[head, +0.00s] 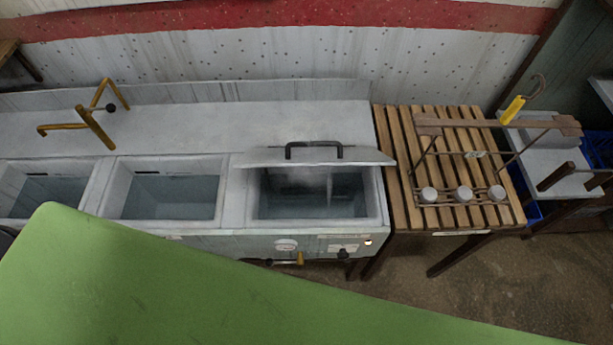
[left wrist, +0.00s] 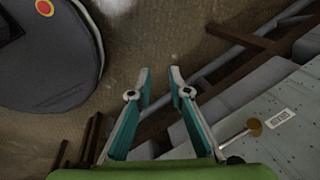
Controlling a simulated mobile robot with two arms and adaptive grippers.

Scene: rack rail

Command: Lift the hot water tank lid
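The hot water tank lid (head: 325,158) is a grey slab with a black bar handle (head: 314,149), in the head view. It sits tilted above the back of the right-hand basin (head: 255,200), whose water (head: 310,203) shows below its front edge. No gripper touches the lid. My left gripper (left wrist: 160,72) shows only in the left wrist view, with its teal and white fingers apart and nothing between them. My right gripper is in neither view.
Two more open basins, the middle one with its rim (head: 107,190), lie to the left, with a brass tap (head: 92,125) behind. A slatted wooden table (head: 397,150) on the right holds a metal rack (head: 440,199) with several round pieces. A large green surface covers the head view's foreground.

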